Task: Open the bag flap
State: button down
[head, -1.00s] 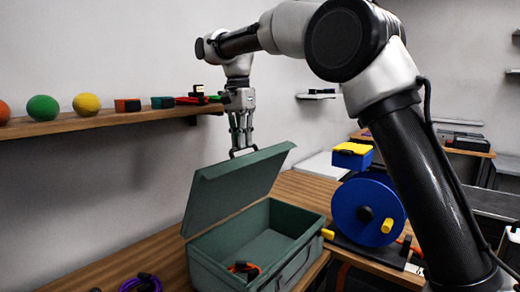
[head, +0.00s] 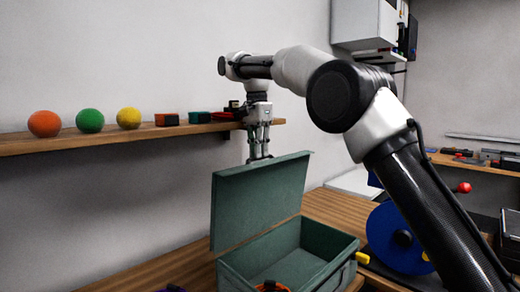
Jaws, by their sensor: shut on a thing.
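A green box-like bag (head: 285,258) stands on the wooden table, its inside visible. Its green flap (head: 258,200) is raised and stands steeply at the back left. My gripper (head: 259,154) is at the flap's top edge, pointing down, and is shut on the flap's handle. The fingertips and handle are largely hidden behind the flap's edge. A small dark and orange item (head: 272,286) shows at the bag's front, cut off by the frame's lower edge.
A wooden shelf (head: 60,141) on the left wall holds an orange ball (head: 44,123), a green ball (head: 90,120), a yellow ball (head: 129,118) and small boxes. A blue reel (head: 392,240) stands right of the bag, partly behind my arm.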

jog(key=c, duration=1.6)
grip_release()
jog(key=shift+s+a+f, duration=0.1)
jog(key=shift+a+f, duration=0.1)
jog(key=shift+f, duration=0.95)
jog(key=shift+o, duration=0.6)
jog(key=shift+w+f, duration=0.15)
jog(key=shift+w, duration=0.05)
